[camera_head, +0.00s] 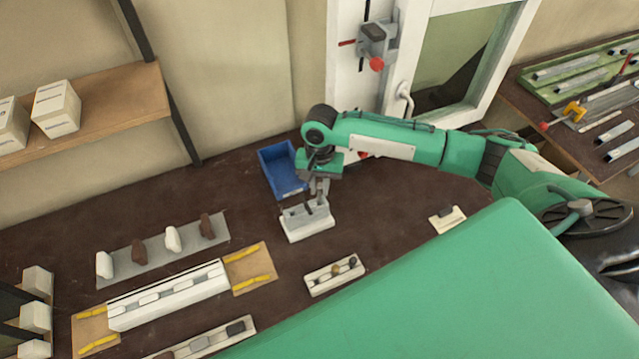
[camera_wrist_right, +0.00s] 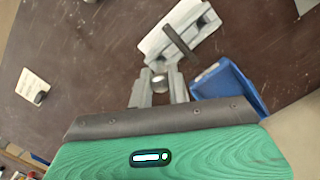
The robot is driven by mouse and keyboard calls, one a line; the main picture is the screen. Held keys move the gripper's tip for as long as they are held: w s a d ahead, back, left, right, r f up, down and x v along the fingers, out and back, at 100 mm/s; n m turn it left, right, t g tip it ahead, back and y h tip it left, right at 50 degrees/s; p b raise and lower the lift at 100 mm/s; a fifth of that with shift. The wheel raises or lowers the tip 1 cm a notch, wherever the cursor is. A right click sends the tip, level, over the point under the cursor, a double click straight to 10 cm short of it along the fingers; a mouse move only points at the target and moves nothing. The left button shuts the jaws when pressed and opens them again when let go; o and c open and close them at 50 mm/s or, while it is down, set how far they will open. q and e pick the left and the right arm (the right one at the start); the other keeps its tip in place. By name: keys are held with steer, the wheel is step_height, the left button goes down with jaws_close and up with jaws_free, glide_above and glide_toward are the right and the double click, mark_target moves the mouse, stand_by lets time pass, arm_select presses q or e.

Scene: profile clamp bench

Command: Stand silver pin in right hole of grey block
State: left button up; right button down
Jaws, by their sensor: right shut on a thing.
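The grey block (camera_head: 308,222) stands on the dark bench below my right gripper (camera_head: 320,188). The block also shows at the top of the right wrist view (camera_wrist_right: 157,43). A dark rod (camera_wrist_right: 178,41) rises from the block. My right gripper is shut on the silver pin, whose round end (camera_wrist_right: 159,82) shows between the fingertips in the right wrist view. The pin appears apart from the block in that view. In the head view the fingers overlap the block's back edge, and the pin is too small to make out clearly. The block's right hole cannot be made out clearly. My left gripper is not in view.
A blue bin (camera_head: 283,170) stands close behind the block. A small holder with round pieces (camera_head: 334,276) lies in front. A long white rail (camera_head: 168,295) and a grey strip with several pieces (camera_head: 163,250) lie left.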

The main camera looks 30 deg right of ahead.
mark_target(319, 201)
steer(key=shift+p, duration=0.7)
stand_by(0.6)
steer(key=shift+f, duration=0.3)
stand_by(0.3)
steer(key=shift+f, duration=2.15)
steer(key=c, duration=1.3)
jaws_free()
steer(key=shift+o, duration=0.2)
steer(key=shift+r, duration=0.15)
step_height(319, 201, up, 3)
steer(key=p, duration=0.2)
steer(key=shift+p, duration=0.4)
steer(key=shift+r, duration=2.4)
steer(key=shift+s, duration=0.1)
